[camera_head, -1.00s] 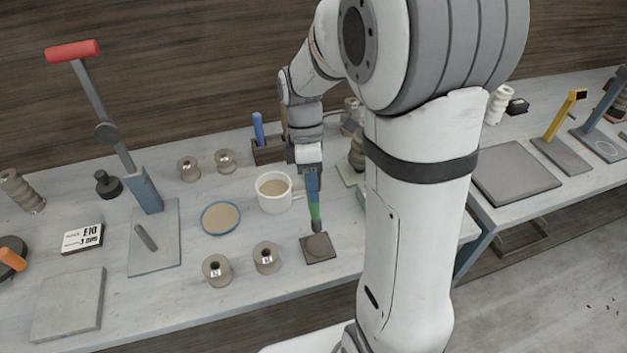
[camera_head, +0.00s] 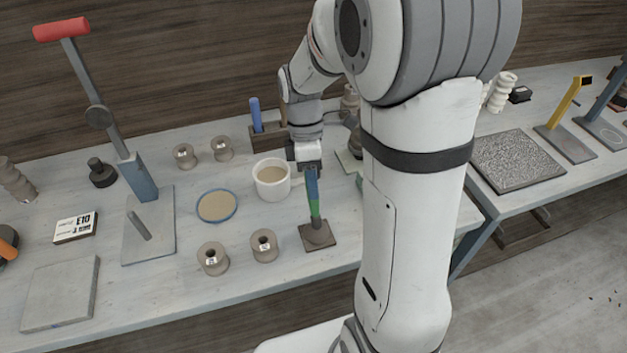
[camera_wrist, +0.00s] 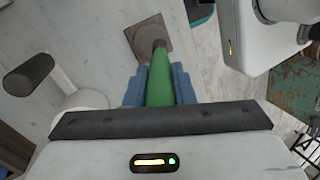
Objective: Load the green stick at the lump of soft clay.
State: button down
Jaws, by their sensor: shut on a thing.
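My gripper (camera_head: 312,184), with blue fingers, is shut on the green stick (camera_head: 315,207) and holds it upright, dark tip down. The stick also shows in the wrist view (camera_wrist: 160,85), between the fingers.
A cream mug (camera_head: 272,184) stands just left of my gripper, and a blue-rimmed dish (camera_head: 216,206) is farther left. Two spools (camera_head: 213,258) (camera_head: 264,246) stand left of the board. A tool holder (camera_head: 267,136) is behind. A red-handled press (camera_head: 140,185) is at the left.

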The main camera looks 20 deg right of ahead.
jog(key=shift+f+b, duration=0.3)
jog(key=shift+f, duration=0.35)
dwell(1.4)
notch_tip(320, 180, up, 7)
jog(key=p, duration=0.6)
jog(key=shift+r, duration=0.1)
dwell(0.8)
